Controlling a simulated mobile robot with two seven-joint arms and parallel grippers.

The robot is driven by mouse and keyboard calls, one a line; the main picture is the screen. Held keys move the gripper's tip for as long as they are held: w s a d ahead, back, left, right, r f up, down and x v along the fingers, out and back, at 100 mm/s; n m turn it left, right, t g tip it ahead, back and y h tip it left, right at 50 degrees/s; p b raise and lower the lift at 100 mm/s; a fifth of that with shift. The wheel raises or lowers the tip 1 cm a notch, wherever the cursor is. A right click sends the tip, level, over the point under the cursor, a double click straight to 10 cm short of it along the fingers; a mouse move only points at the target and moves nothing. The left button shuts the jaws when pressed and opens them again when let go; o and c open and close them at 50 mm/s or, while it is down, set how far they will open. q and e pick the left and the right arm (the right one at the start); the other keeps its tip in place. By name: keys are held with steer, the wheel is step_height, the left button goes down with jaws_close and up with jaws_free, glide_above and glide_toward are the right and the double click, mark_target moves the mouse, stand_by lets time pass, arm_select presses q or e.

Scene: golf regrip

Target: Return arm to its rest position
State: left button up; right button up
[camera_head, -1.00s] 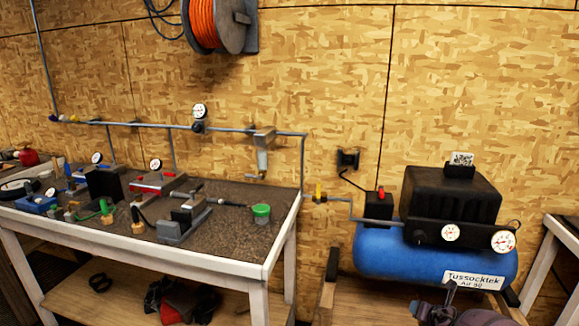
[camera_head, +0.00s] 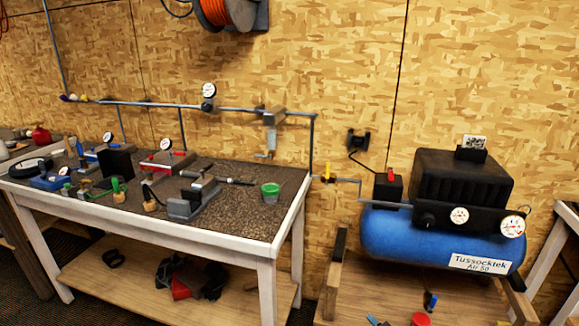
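Neither of my grippers shows in the head view now, and no part of my arms is clearly visible. A golf club's dark grip and shaft (camera_head: 233,181) appears to lie on the workbench (camera_head: 240,221), beside a grey clamp-like block (camera_head: 192,203). Whether either gripper holds anything is hidden.
A blue air compressor (camera_head: 420,240) stands on a wooden stand (camera_head: 375,291) at the right. A pipe (camera_head: 160,104) with gauges runs along the wall above the bench. An orange hose reel (camera_head: 222,12) hangs at the top. Small items lie on the stand's front.

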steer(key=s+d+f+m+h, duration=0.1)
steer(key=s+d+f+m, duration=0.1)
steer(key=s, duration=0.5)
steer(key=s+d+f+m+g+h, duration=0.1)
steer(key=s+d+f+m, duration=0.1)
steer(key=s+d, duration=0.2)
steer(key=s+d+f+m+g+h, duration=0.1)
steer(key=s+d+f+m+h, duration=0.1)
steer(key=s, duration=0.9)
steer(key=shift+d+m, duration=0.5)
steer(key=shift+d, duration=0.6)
